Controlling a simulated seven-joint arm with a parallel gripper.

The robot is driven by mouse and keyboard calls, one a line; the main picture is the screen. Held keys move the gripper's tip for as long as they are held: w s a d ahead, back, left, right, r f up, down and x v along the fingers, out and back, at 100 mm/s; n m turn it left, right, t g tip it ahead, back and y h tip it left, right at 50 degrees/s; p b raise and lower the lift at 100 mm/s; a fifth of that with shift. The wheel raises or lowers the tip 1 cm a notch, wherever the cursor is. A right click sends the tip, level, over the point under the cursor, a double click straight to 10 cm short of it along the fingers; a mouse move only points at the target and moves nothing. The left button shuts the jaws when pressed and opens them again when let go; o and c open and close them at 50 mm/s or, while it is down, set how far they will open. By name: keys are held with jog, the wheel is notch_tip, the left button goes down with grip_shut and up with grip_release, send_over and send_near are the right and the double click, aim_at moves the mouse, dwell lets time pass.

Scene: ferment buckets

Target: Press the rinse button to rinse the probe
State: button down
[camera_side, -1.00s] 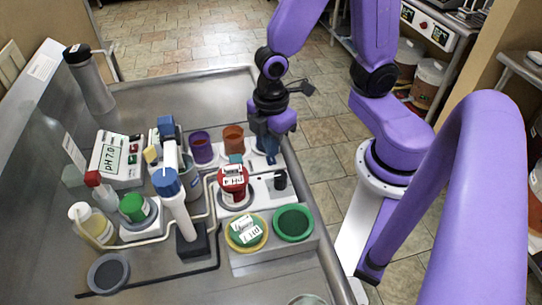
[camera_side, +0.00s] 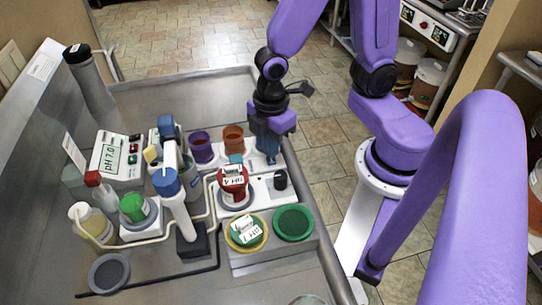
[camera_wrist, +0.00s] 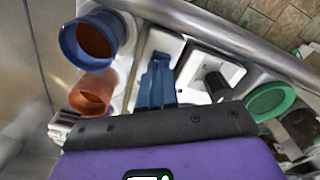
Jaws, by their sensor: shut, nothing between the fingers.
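My gripper (camera_side: 269,158) points down over the right part of the bench, its blue fingers together and empty. In the wrist view the fingers (camera_wrist: 157,80) reach over a white base. A black round knob (camera_side: 280,180) on a white box stands just in front of them. The knob (camera_wrist: 215,84) is to their right in the wrist view, apart from them. I cannot read a label that marks it as the rinse button. A white stand with a blue cap (camera_side: 168,182), perhaps the probe holder, is left of centre. The probe tip is not clear.
A purple cup (camera_side: 201,149) and an orange-brown cup (camera_side: 233,138) stand left of my gripper. A red-capped pH 4 jar (camera_side: 233,180) is near the knob. A pH meter (camera_side: 115,157) is at left.

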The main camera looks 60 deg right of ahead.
jog(key=shift+f, duration=0.9)
jog(key=shift+r, duration=3.05)
dwell(0.5)
jog(key=s+d+r+m, duration=0.2)
jog(key=s+r, duration=0.3)
jog(key=s, duration=0.3)
jog(key=shift+s+d, duration=0.4)
jog(key=shift+d, duration=0.4)
